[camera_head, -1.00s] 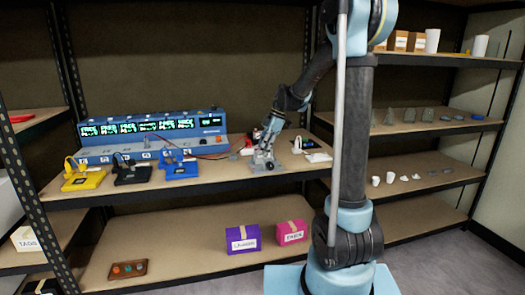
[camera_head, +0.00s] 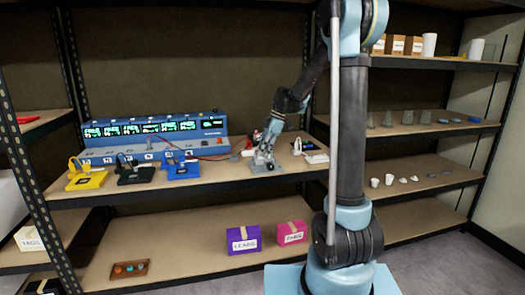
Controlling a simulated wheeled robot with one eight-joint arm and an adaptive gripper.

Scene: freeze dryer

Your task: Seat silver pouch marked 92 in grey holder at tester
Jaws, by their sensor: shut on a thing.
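The blue tester (camera_head: 110,152) with several lit screens stands on the middle shelf. A yellow holder (camera_head: 86,180), a black holder (camera_head: 134,175) and a blue holder (camera_head: 183,170) lie in front of it. My gripper (camera_head: 262,160) points down at the shelf to the right of the blue holder. It is shut on a small greyish thing, probably the silver pouch, mostly hidden by the fingers; no marking can be read. A grey shape at the fingertips may be the grey holder; I cannot tell whether the pouch is seated.
A small grey piece (camera_head: 297,146) and a white item (camera_head: 316,158) lie right of my gripper. Purple (camera_head: 243,240) and pink (camera_head: 291,233) boxes and a brown tray (camera_head: 115,272) are on the lower shelf. A dark upright post (camera_head: 36,190) stands at left.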

